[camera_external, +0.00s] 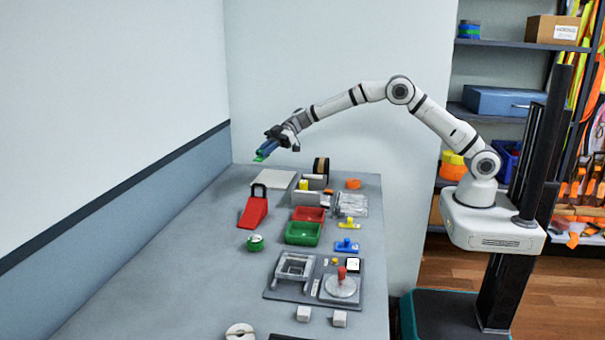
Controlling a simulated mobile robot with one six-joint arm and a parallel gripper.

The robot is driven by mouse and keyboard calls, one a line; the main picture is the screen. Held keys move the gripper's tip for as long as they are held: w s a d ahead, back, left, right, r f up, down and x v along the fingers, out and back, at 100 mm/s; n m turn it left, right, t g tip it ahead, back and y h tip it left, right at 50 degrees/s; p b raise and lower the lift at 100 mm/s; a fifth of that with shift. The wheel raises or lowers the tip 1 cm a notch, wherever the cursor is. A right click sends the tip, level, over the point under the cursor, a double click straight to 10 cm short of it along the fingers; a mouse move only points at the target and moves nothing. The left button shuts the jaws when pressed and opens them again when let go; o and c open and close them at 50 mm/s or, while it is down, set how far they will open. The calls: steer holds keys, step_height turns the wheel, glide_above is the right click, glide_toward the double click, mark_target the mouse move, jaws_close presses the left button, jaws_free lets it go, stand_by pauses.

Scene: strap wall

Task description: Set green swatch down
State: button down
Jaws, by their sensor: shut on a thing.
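My gripper (267,151) is at the end of the outstretched arm, above the far left part of the grey table. It is shut on a small green piece, the green swatch (259,158), which shows at the fingertips. The swatch appears held above the table, to the upper left of a flat pale square plate (273,179). The swatch is small here, and most of it may be hidden by the fingers.
A red wedge with a black handle (255,208) stands below the plate. Red (309,215) and green (303,233) trays and a dark roll (321,166) are to the right. A grey fixture board (283,293) lies nearer. The table's left side is clear.

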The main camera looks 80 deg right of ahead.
steer(key=d+f, duration=0.1)
steer(key=f, duration=0.2)
steer(key=d+f+n+g, duration=0.1)
steer(key=f, duration=0.3)
steer(key=d+f+n+g+y, duration=0.1)
steer(key=d+f, duration=0.1)
steer(key=f, duration=0.2)
steer(key=shift+w+f+p, duration=0.2)
steer(key=shift+w+p, duration=0.1)
steer(key=shift+w, duration=0.1)
step_height(320, 180, down, 4)
steer(key=shift+f, duration=0.1)
steer(key=shift+s+f, duration=0.15)
steer(key=shift+f, duration=0.4)
steer(key=c, duration=1.4)
jaws_free()
steer(key=shift+f, duration=0.1)
steer(key=shift+o, duration=0.2)
